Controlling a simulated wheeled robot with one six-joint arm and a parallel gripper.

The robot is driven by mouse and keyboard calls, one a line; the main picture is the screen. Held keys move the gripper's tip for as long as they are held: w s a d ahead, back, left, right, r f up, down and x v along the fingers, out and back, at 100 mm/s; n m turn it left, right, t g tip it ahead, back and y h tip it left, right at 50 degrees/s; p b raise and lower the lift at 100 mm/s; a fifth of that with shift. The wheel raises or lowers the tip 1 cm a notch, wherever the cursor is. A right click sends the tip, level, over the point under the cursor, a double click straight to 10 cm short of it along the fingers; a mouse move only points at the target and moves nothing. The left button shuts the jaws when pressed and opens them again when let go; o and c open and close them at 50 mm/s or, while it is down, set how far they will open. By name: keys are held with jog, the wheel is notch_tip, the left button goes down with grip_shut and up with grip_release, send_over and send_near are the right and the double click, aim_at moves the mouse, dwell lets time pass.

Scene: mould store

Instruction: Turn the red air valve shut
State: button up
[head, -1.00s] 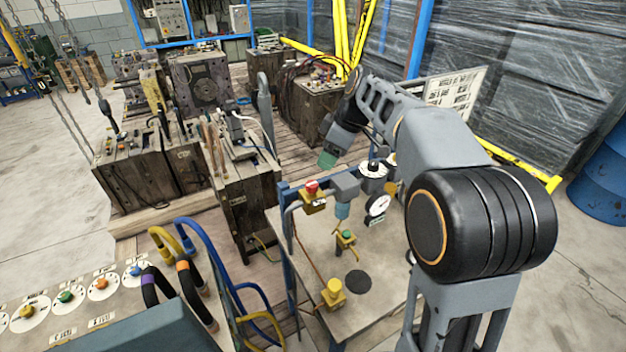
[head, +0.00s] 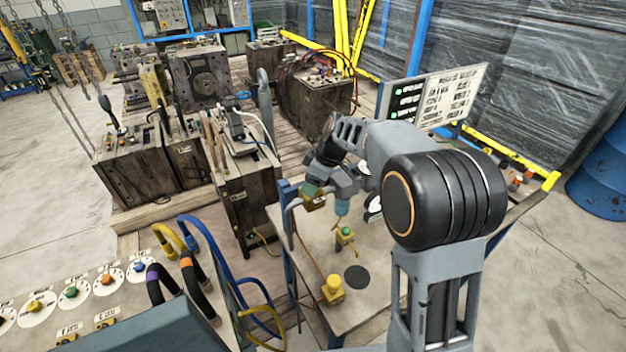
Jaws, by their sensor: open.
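The air valve stands at the back left of the small bench (head: 318,262). Its yellow body (head: 313,204) shows on a grey pipe. Its red top is hidden behind my gripper (head: 311,190), whose greenish finger pads sit right at the top of the valve. The jaws are open. I cannot tell whether the pads touch the red part or stand around it.
A yellow box with a green button (head: 346,235) and a yellow knob box (head: 333,290) stand on the bench. A gauge (head: 374,208) is partly hidden by my arm. A control desk (head: 110,268) with hoses is at left. Wooden-looking mould blocks (head: 243,200) stand behind.

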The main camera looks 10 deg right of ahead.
jog(key=c, duration=0.9)
jog(key=shift+m+b, duration=0.3)
jog(key=shift+b, duration=0.05)
jog(key=m+t+b, duration=0.1)
jog(key=m+b, duration=0.1)
jog(key=m, duration=0.1)
jog(key=shift+f+h, duration=0.1)
jog(key=shift+h, duration=0.2)
jog(key=m, duration=0.2)
jog(key=m+t+h+b, duration=0.1)
jog(key=m, duration=0.2)
jog(key=shift+s+a+m+t+h, duration=0.1)
jog(key=shift+a+m+t+h, duration=0.05)
jog(key=shift+m+t+h, duration=0.15)
jog(key=m+h+b, duration=0.2)
jog(key=m, duration=0.3)
jog(key=shift+m+h+b, duration=0.5)
jog(key=shift+m+h, duration=0.2)
jog(key=shift+m, duration=1.3)
